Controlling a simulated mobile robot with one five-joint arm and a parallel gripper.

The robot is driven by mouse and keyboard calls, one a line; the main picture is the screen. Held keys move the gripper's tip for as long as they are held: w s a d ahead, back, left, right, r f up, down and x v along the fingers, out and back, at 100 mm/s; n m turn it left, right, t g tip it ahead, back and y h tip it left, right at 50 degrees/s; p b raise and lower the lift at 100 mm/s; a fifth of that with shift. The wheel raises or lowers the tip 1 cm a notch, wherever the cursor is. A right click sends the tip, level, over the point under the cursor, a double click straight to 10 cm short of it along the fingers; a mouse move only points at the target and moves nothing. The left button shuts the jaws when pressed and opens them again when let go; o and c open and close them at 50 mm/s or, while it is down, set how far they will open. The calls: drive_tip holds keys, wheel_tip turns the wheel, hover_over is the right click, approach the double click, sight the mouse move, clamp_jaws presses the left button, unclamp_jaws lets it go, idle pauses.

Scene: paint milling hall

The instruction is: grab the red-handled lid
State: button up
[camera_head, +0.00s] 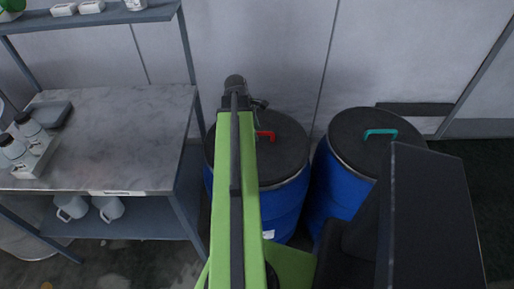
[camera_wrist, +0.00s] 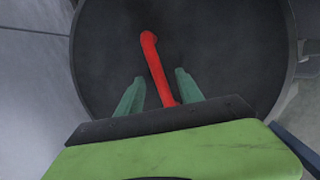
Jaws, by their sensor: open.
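The black round lid (camera_head: 285,165) with a red handle (camera_head: 265,135) sits on a blue drum (camera_head: 287,207) in the head view. In the wrist view the dark lid (camera_wrist: 215,45) fills most of the picture, and its red handle (camera_wrist: 153,62) runs down between my two green fingers. My gripper (camera_wrist: 158,88) is open, with one finger on each side of the handle's near part. I cannot tell whether the fingers touch the handle or the lid. In the head view my arm covers the lid's left part, and the fingertips are hardly visible.
A second blue drum (camera_head: 343,190) with a black lid and teal handle (camera_head: 380,132) stands close on the right. A marble-topped bench (camera_head: 120,120) with a shelf above stands on the left, holding bottles in a rack (camera_head: 30,150). A pale wall is close behind the drums.

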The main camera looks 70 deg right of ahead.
drive_tip(key=shift+f, duration=0.2)
idle(0.5)
drive_tip(key=shift+c, duration=0.2)
clamp_jaws()
idle(1.2)
